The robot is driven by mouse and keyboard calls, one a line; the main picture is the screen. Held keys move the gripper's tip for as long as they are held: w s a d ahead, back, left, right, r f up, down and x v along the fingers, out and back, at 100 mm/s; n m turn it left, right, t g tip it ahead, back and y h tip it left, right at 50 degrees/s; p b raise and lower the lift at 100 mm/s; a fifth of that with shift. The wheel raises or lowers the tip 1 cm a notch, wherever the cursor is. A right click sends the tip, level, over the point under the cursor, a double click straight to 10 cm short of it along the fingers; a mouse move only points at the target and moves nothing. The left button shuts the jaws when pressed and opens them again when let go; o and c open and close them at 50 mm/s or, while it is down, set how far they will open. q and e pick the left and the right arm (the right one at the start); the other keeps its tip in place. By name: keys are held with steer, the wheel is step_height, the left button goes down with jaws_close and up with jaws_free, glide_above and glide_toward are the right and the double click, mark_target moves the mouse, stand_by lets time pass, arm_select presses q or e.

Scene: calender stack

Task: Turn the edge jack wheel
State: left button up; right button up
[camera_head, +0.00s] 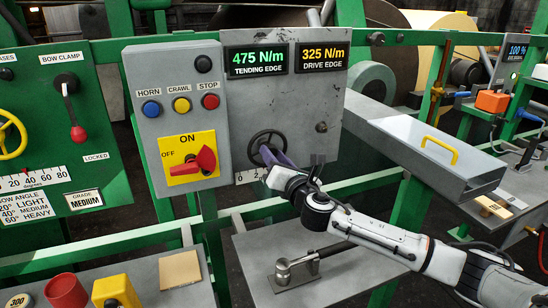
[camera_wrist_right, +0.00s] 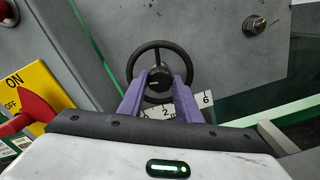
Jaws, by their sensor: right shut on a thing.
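The edge jack wheel (camera_head: 266,144) is a small black handwheel on the grey panel, below the lit tending edge display (camera_head: 256,61) reading 475 N/m. The drive edge display (camera_head: 320,57) reads 325 N/m. My right gripper (camera_head: 270,155) comes in from the lower right, its purple fingers at the wheel. In the right wrist view the fingers (camera_wrist_right: 160,82) are shut on the dark hub of the wheel (camera_wrist_right: 160,48), inside its rim. A white numbered scale (camera_wrist_right: 190,106) is partly hidden behind the fingers. My left gripper is not in view.
Left of the wheel is a grey box with horn, crawl and stop buttons (camera_head: 181,105) and a red ON/OFF switch (camera_head: 206,158). A grey lidded box with a yellow handle (camera_head: 440,149) stands to the right. A metal plate (camera_head: 245,250) lies below.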

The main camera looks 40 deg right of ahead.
steer(key=n+p, duration=0.2)
steer(key=n, duration=1.3)
steer(key=shift+a+p, duration=0.15)
steer(key=shift+p, duration=0.2)
stand_by(3.6)
